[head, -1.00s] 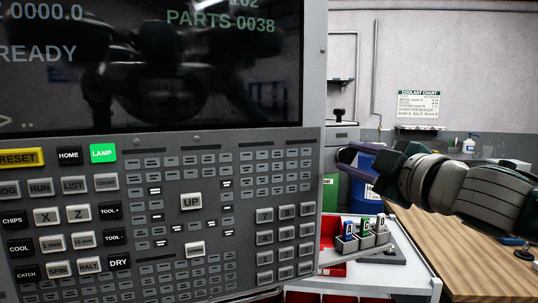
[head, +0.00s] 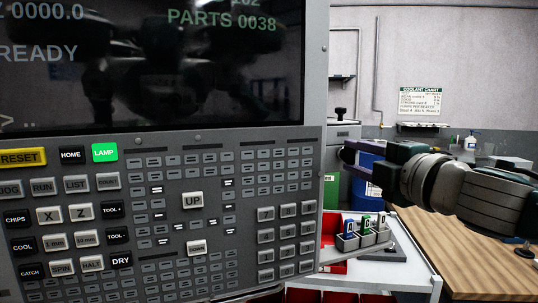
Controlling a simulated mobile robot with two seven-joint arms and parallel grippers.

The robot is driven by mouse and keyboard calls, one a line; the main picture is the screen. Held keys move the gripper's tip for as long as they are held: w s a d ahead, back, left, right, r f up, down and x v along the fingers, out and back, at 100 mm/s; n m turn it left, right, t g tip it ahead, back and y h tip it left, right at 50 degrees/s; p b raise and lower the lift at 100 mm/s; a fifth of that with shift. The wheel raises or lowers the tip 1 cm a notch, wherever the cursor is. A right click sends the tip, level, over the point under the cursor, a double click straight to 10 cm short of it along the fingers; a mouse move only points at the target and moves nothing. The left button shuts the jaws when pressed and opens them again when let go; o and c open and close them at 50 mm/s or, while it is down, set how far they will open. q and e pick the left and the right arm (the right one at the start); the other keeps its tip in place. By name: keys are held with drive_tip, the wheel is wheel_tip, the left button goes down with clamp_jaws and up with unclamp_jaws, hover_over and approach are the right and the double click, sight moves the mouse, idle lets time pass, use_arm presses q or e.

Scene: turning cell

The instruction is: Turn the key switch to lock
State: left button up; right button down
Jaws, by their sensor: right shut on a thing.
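The control panel (head: 225,150) of the machine fills the left and middle of the head view, with a dark screen (head: 150,60) above rows of buttons. I cannot make out a key switch on the part that shows. My right gripper (head: 350,157) is at the panel's right side, its fingers pointing left close to the panel's edge. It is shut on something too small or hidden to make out. My left gripper is not in view.
A blue drum (head: 366,186) stands behind my right gripper. A white cart (head: 405,272) below carries a holder with several tagged pieces (head: 364,236) and a red bin (head: 333,264). A wooden bench (head: 475,250) is at the right. A coolant chart (head: 420,101) hangs on the wall.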

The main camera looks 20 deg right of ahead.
idle(0.3)
drive_tip(key=c, duration=0.5)
unclamp_jaws()
drive_tip(key=shift+s+a+b, duration=0.15)
drive_tip(key=shift+s+b, duration=1.25)
drive_tip(key=shift+s, duration=3.55)
